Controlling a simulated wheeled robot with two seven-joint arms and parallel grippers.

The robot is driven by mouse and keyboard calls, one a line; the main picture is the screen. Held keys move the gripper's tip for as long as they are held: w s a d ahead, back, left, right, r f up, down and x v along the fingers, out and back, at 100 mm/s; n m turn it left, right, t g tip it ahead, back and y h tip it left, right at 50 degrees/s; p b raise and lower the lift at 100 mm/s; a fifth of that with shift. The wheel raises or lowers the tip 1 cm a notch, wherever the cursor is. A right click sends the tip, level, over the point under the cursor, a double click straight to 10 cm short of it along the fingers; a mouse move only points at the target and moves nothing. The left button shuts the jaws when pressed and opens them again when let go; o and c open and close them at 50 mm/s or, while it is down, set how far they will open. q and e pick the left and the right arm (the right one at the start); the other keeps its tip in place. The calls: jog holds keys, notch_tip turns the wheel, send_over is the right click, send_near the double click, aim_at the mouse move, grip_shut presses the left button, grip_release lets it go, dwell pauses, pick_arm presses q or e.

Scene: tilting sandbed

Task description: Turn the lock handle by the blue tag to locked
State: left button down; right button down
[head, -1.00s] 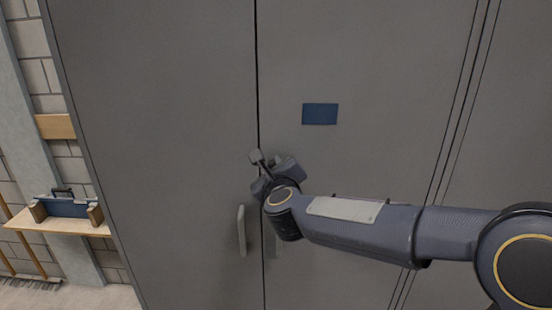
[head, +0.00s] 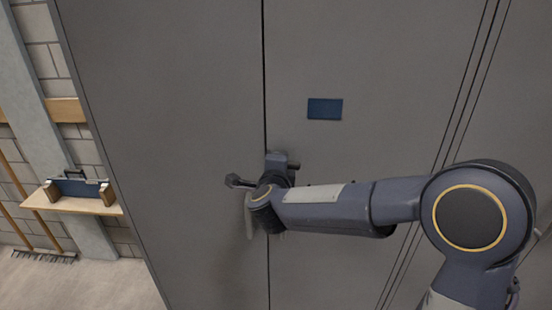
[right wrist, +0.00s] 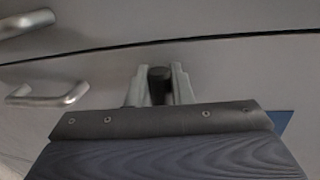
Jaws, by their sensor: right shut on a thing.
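The blue tag (head: 325,109) is a flat dark-blue rectangle on the right door of a grey cabinet, up and right of my right gripper (head: 273,176). A corner of it shows in the right wrist view (right wrist: 284,120). My right gripper is close to the door by the seam. In the right wrist view its two light-grey fingers (right wrist: 158,82) are shut on a dark piece, the lock handle (right wrist: 159,76). In the head view the gripper and wrist hide the lock handle, so its angle is hard to tell. My left gripper is not in view.
A pale pull handle (head: 249,216) on the left door is partly behind my wrist; two pull handles show in the right wrist view, one of them (right wrist: 48,95) near the left edge. A wooden shelf (head: 75,206) with a blue toolbox (head: 78,187) is left of the cabinet.

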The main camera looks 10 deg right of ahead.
jog(key=shift+f+n, duration=0.1)
jog(key=shift+n, duration=0.3)
dwell(0.3)
jog(key=c, duration=1.3)
grip_release()
jog(key=shift+c, duration=0.2)
jog(key=b+v, duration=0.1)
jog(key=v, duration=0.6)
jog(key=shift+s+a, duration=0.25)
jog(key=shift+s, duration=0.15)
